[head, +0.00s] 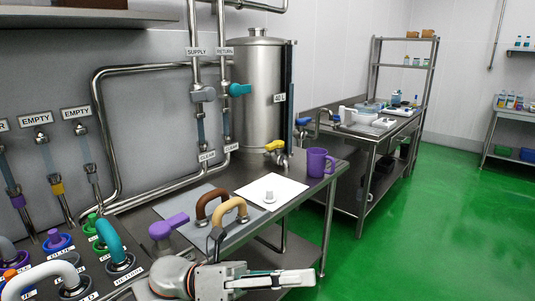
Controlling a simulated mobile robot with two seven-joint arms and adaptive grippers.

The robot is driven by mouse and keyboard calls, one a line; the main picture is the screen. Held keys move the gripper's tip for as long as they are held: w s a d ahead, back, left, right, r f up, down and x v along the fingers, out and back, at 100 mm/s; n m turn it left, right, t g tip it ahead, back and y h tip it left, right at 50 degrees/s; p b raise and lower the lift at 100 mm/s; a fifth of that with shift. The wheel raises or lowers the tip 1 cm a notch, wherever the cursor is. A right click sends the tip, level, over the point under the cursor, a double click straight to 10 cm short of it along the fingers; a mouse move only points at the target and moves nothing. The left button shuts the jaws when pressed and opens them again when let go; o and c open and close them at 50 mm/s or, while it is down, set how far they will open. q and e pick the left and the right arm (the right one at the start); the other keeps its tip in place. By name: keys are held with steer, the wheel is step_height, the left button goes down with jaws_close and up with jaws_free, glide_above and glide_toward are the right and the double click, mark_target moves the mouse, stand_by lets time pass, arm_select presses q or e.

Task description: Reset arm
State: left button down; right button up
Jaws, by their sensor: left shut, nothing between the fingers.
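My left gripper (296,281) is low in the middle of the head view, reaching in from the left and pointing right. Its fingers are shut with nothing held. It shows in front of the near edge of the steel table (304,203), apart from the things on it. My right gripper is not in view.
A brown handle (212,200), a tan handle (229,212) and a purple-handled part (169,226) are close behind the gripper. A white sheet (288,187) and a purple mug (317,162) lie beyond. A steel tank (258,75) stands behind. Green floor is open at right.

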arm_select(q)
steer(key=w+a+f+n+t+y, duration=0.35)
steer(key=f+n+t, duration=0.3)
steer(key=n, duration=0.45)
steer(key=w+a+f+n+t+y, duration=0.25)
steer(key=a+f+n+t, duration=0.35)
steer(key=n, duration=0.4)
steer(key=w+a+f+n+t+y, duration=0.25)
steer(key=f+n+t, duration=0.45)
steer(key=n, duration=0.4)
steer(key=s+a+f+n+g+y, duration=0.2)
steer(key=s+a+f+n+y, duration=0.2)
steer(key=s+f, duration=0.5)
steer(key=s+a+f+n+g+y, duration=0.3)
steer(key=s+a+f+n+y, duration=0.2)
steer(key=f, duration=1)
steer(key=s+a+n, duration=0.3)
steer(key=s+a, duration=0.1)
steer(key=shift+a+f, duration=0.15)
steer(key=shift+y, duration=0.25)
